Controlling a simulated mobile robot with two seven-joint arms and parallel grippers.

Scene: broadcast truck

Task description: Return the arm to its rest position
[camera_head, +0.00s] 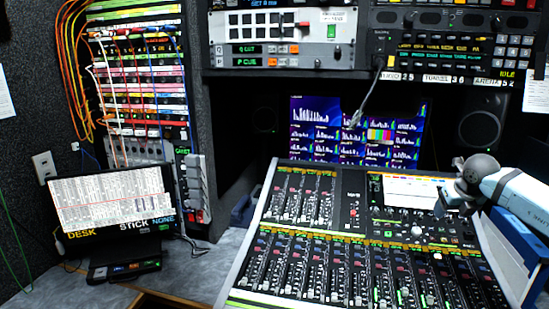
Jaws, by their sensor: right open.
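My right arm (515,190) comes in from the right edge, over the right side of the mixing console (345,215). Its gripper (441,205) is open, pointing left and down, in front of the console's small screen (412,192). I see nothing held between its fingers. Whether the fingertips touch the console cannot be told. My left gripper and left arm are not in view.
A patch panel (135,90) with many cables and a small display (110,200) are at left. Grey desk (200,270) is clear between display and console.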

